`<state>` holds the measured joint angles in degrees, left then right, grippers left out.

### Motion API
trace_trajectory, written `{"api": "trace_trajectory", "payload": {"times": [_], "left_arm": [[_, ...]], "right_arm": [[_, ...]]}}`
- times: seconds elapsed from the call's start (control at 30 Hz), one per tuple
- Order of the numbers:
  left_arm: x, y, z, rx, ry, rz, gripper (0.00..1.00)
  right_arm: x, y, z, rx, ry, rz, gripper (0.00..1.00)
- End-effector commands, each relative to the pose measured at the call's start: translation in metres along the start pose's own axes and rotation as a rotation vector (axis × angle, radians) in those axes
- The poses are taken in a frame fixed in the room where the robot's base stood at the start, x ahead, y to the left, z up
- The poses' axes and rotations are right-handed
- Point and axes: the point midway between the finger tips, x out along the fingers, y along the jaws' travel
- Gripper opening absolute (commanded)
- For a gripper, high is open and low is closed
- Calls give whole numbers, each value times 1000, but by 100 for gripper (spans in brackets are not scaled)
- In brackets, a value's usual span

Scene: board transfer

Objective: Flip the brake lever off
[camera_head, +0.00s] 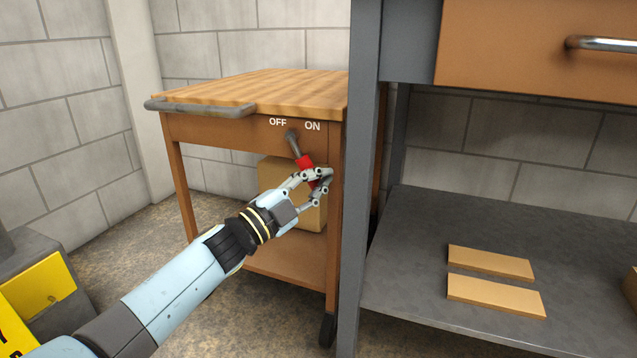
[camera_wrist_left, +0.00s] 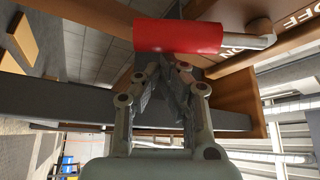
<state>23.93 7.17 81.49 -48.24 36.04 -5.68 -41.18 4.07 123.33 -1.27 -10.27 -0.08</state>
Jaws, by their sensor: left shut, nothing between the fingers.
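The brake lever is on the front of a wooden cart (camera_head: 258,95), below the white OFF and ON labels. Its grey pivot (camera_head: 292,136) is at the top, and its red handle (camera_head: 305,162) hangs down and tilts right, toward the ON side. My left gripper (camera_head: 322,180) is shut and empty at the lower end of the red handle; I cannot tell whether it touches. In the left wrist view the red handle (camera_wrist_left: 178,36) lies across the top, just beyond the shut fingertips (camera_wrist_left: 172,62). My right gripper is not in view.
A cardboard box (camera_head: 275,172) stands on the cart's lower shelf, behind my left gripper. A grey workbench with a post (camera_head: 361,200) stands close on the right. Two flat boards (camera_head: 490,262) (camera_head: 495,296) lie on its lower shelf.

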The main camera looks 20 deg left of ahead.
Motion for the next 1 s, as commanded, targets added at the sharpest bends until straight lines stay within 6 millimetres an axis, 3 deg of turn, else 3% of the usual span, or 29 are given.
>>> {"api": "trace_trajectory", "payload": {"times": [1.0], "left_arm": [[-6, 1, 11, 116, 0, 68, 0]], "right_arm": [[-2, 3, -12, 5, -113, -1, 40]]}}
